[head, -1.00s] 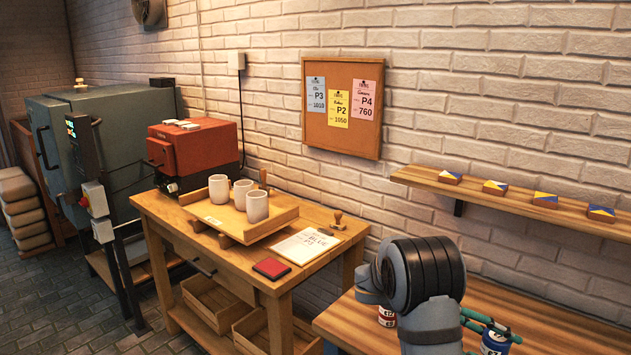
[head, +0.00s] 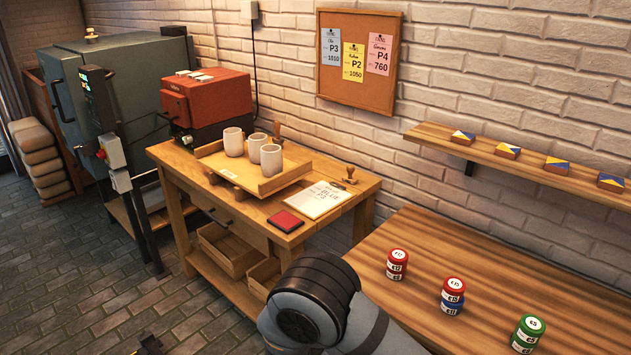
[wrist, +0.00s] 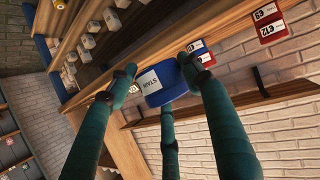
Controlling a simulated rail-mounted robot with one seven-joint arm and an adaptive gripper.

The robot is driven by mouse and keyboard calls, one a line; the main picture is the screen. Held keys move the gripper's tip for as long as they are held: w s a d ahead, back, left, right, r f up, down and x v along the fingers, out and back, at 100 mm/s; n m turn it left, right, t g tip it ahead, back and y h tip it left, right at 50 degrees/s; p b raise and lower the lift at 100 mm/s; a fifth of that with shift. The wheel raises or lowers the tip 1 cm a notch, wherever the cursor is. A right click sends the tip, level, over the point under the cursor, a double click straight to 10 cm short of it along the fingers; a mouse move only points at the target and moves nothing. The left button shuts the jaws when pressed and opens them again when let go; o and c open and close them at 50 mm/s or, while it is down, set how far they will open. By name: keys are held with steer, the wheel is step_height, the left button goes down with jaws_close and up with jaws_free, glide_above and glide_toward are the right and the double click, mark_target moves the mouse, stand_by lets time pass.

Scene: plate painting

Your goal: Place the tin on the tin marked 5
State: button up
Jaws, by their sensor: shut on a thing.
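In the wrist view, my gripper (wrist: 160,62) is shut on a blue tin (wrist: 167,82) with a white label. The tin is held between teal fingers, tilted in the picture. The gripper is out of the head view, where only my arm shows at the bottom.
The wooden bench (head: 480,245) is clear around the stacks. A wall shelf (head: 440,135) with several painted tiles runs above it. A table to the left carries a tray (head: 265,188) of cups, a clipboard (head: 322,199) and a red pad (head: 286,222).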

steer(key=w+d+r+m+g+h+b, duration=0.1)
steer(key=w+d+m+g+b, duration=0.45)
steer(key=d+g, duration=0.2)
steer(key=w+d+r+n+t, duration=0.2)
steer(key=w+d+r+t, duration=0.1)
steer(key=d+r, duration=1.1)
steer(key=shift+w+d+t, duration=0.15)
steer(key=shift+d+t, duration=0.2)
steer(key=shift+d, duration=0.15)
